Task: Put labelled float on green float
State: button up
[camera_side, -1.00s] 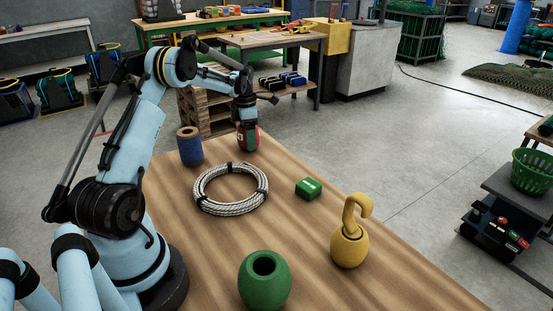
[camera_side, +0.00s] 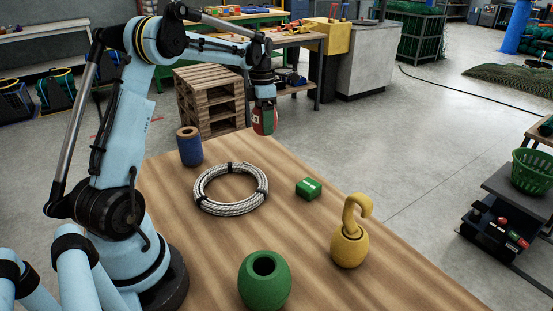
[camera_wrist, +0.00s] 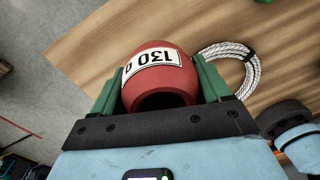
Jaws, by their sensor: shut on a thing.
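The labelled float is red with a white label; in the wrist view it (camera_wrist: 160,88) sits between the two green fingers of my gripper (camera_wrist: 158,92), and part of the label's number shows. In the side view the labelled float (camera_side: 265,121) hangs from my shut gripper (camera_side: 265,108), raised near the table's far edge. The fingers hide part of it there. The green float (camera_side: 264,281) stands upright on the table near the front, with its dark hole facing up. It is well apart from my gripper.
A coil of grey rope (camera_side: 231,189) lies mid-table. A blue spool (camera_side: 189,146) stands at the back left. A small green box (camera_side: 308,188) and a yellow hooked weight (camera_side: 350,245) are on the right. Bare wood (camera_side: 200,245) lies between the coil and green float.

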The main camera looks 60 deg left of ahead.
jog(key=w+d+r+m, duration=0.1)
jog(key=d+r, duration=0.3)
jog(key=d, duration=0.6)
jog(key=shift+d+r, duration=0.2)
jog(key=d, duration=0.2)
jog(key=d+r+m, duration=0.1)
jog(key=d, duration=0.2)
jog(key=d+r+m, duration=0.1)
jog(key=d, duration=0.1)
jog(key=shift+s+d+r, duration=0.15)
jog(key=shift+s+d, duration=0.1)
jog(key=s+d+r+m, duration=0.3)
jog(key=s+d+m, duration=0.1)
jog(key=s+d, duration=0.7)
jog(key=s+d+r+m, duration=0.35)
jog(key=s+d, duration=0.45)
jog(key=d, duration=0.5)
jog(key=s+f+m+y, duration=0.1)
jog(key=s+m, duration=0.5)
jog(key=s, duration=0.9)
send_over(262, 265)
jog(key=shift+g, duration=0.3)
notch_tip(262, 265, down, 7)
jog(key=shift+w+f, duration=0.1)
jog(key=shift+w, duration=0.05)
jog(key=shift+f, duration=1.95)
jog(key=shift+f, duration=0.1)
